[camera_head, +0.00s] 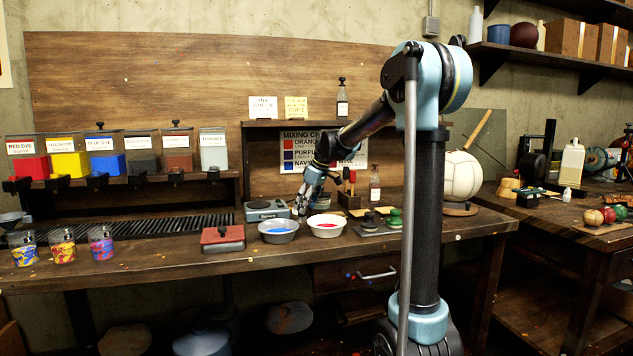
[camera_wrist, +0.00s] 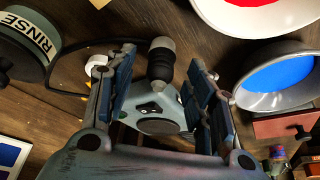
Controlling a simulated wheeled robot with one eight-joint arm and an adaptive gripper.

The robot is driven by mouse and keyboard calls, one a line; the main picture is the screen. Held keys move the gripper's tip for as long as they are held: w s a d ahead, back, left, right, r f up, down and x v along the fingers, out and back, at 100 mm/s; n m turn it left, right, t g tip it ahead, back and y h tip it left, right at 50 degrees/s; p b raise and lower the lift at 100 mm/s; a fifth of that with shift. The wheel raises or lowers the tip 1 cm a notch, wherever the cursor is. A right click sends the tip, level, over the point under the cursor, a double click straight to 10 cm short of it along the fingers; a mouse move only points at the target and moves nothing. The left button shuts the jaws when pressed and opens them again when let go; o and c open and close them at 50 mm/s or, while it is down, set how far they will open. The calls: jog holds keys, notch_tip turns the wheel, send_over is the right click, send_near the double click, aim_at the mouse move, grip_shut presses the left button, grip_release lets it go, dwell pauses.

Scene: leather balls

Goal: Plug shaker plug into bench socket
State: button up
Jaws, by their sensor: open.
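My gripper (camera_wrist: 160,82) is open, with its two blue fingers apart on either side of a dark cylindrical piece with a grey collar (camera_wrist: 162,62). This piece may be the shaker plug; the fingers do not visibly touch it. A black cable (camera_wrist: 52,91) loops to the left of it. The grey shaker (camera_wrist: 165,108) with a round dark pad lies beyond the fingers, and it also shows on the bench in the head view (camera_head: 262,213). In the head view my gripper (camera_head: 306,204) is low, just right of the shaker. I cannot make out the bench socket for certain.
A bowl of blue dye (camera_head: 279,238) and a bowl of red dye (camera_head: 327,219) stand close to the gripper. A rinse jar (camera_wrist: 42,30) is at the wrist view's upper left. A red-brown box (camera_head: 222,245) and several paint jars sit left on the bench.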

jog(key=v, duration=1.4)
jog(key=shift+d, duration=0.25)
